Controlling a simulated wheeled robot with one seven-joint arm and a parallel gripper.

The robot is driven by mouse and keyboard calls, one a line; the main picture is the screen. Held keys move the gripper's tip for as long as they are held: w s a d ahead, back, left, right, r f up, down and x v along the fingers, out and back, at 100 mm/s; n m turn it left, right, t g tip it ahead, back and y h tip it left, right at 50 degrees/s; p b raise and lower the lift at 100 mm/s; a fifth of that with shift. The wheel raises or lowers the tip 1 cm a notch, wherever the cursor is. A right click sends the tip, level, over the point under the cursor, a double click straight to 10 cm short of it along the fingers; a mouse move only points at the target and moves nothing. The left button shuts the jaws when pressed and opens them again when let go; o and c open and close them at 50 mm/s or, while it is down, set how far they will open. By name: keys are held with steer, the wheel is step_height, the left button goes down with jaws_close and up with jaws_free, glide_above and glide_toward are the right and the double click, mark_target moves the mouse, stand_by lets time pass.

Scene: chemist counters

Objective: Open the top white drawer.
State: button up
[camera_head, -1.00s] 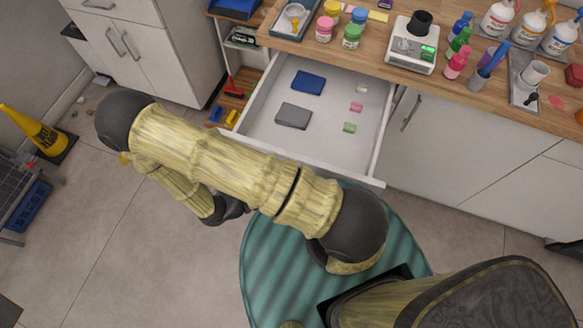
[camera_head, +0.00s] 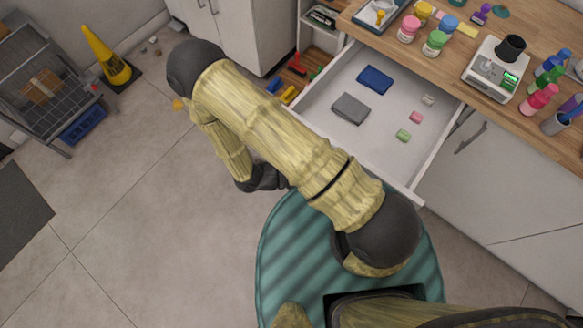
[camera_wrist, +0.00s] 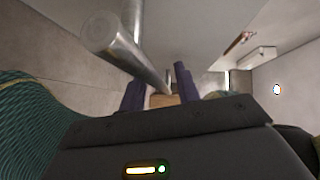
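The white drawer (camera_head: 384,73) under the wooden counter is pulled well out, its inside exposed. Part of its front is hidden by my arm in the head view. My gripper (camera_head: 262,178) shows there only as a dark piece beyond the arm, low in front of the drawer. In the wrist view, the two purple fingers of my gripper (camera_wrist: 160,92) stand apart. A thick metal handle bar (camera_wrist: 140,50) runs close beyond them, its far end near the gap. I cannot tell whether the bar lies between the fingers.
The drawer holds a blue item (camera_head: 375,79), a grey item (camera_head: 350,108) and small coloured blocks. Bottles and a scale (camera_head: 492,70) stand on the counter (camera_head: 520,110). A yellow cone (camera_head: 105,57) and a wire rack (camera_head: 40,75) stand left.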

steer(key=shift+a, duration=0.1)
steer(key=a+r+b, duration=0.1)
steer(key=a+r, duration=0.1)
steer(key=a, duration=1.5)
steer(key=shift+s+r+b, duration=0.2)
steer(key=shift+r+b, duration=0.05)
steer(key=shift+b, duration=0.15)
steer(key=w+d+r+n+t+y+p, duration=0.1)
steer(key=w+d+r+n+y+p, duration=0.3)
steer(key=n, duration=1.3)
steer(key=w+d+r+n+t+y+p, duration=0.1)
steer(key=w+d+r+n+y+p, duration=0.4)
steer(key=d+r+n+y, duration=0.7)
steer(key=w+d+r+n, duration=0.1)
steer(key=d+r+n, duration=0.3)
steer(key=r, duration=0.5)
steer(key=shift+n+p, duration=0.3)
steer(key=shift+n, duration=0.3)
